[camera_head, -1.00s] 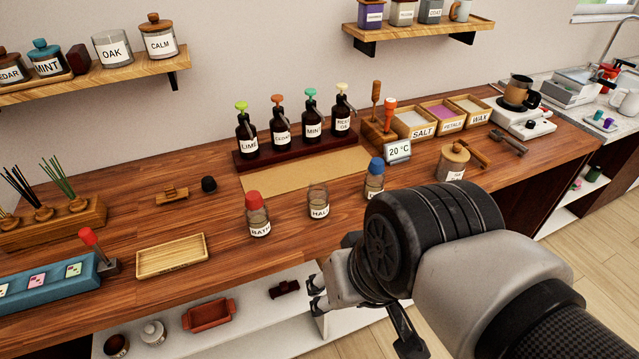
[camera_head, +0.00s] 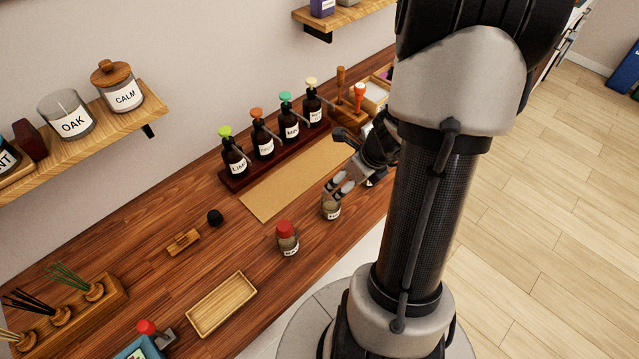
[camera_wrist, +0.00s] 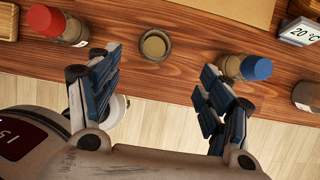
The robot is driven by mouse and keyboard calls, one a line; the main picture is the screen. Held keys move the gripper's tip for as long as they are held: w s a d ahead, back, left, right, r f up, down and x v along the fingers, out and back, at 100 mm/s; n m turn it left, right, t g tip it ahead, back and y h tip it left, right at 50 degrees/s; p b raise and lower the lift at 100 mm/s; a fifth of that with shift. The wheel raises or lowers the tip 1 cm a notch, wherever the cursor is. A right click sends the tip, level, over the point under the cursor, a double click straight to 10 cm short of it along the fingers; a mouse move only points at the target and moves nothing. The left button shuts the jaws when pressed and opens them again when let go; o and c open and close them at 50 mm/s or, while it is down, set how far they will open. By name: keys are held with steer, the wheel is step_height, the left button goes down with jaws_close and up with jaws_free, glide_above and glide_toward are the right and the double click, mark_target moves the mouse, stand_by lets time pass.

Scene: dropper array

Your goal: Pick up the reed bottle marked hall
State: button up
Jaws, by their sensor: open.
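The hall bottle (camera_head: 331,211) is a small clear bottle with no cap, upright on the wooden counter. Its label is too small to read in the head view now. In the wrist view I see its open round mouth (camera_wrist: 155,45) from above, just beyond the fingertips and between their lines. My gripper (camera_head: 337,188) is open and empty, close to the bottle in the head view. Its two dark fingers stand wide apart in the wrist view (camera_wrist: 157,72), with the bottle not visibly touched.
Pump bottles (camera_head: 264,143) stand on a rack behind a tan mat (camera_head: 290,182). A wooden tray (camera_head: 222,302) sits at the front left.

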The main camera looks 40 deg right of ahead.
mark_target(333, 194)
steer(key=b+x, duration=0.5)
steer(key=x, duration=0.6)
steer(key=shift+a+b, duration=0.1)
steer(key=shift+b, duration=0.3)
steer(key=shift+b+x, duration=1.65)
steer(key=shift+x, duration=1.05)
steer(key=shift+s+a, duration=0.1)
steer(key=shift+a, duration=0.05)
steer(key=c, duration=1.3)
steer(key=shift+r, duration=0.15)
step_height(333, 194, up, 20)
steer(key=p, duration=1.4)
